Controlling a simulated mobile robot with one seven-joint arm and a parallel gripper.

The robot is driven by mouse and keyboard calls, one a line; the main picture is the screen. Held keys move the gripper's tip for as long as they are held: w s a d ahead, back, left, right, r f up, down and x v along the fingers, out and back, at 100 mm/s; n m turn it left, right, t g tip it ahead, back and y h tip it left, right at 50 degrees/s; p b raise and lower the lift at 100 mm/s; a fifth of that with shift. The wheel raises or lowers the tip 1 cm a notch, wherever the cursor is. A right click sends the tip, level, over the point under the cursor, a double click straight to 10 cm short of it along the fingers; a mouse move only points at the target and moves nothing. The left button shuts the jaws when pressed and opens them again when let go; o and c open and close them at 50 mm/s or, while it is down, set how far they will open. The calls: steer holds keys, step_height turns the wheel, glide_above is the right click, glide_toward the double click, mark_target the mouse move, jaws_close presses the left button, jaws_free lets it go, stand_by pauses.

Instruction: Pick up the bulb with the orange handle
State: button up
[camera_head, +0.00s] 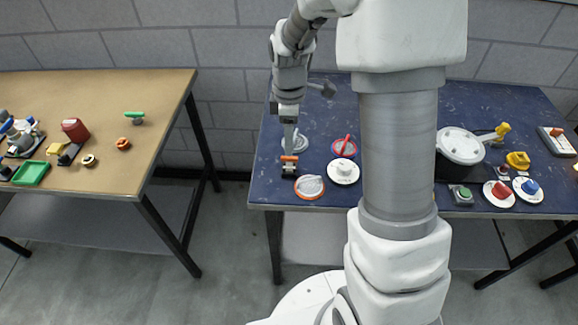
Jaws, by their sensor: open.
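A small thing with an orange bar (289,158) across a dark lower part sits near the front left of the blue table. It appears to be the orange-handled item, but its bulb shape cannot be made out. My gripper (289,151) points straight down directly over it, with the tips at or just above the orange bar. The jaws are open. Whether they touch the orange bar is too small to tell. The gripper hides part of the thing's back side.
A grey dial with an orange rim (309,188) lies just in front. A white dial (343,172) and a red-handled dial (344,147) stand to the right. A round silver lidded thing (460,146) is farther right. The brown table (150,90) stands left across a gap.

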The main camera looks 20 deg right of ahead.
mark_target(289, 159)
step_height(289, 159, down, 8)
steer(key=shift+s+r+b, duration=0.15)
steer(key=shift+b, duration=0.35)
jaws_close()
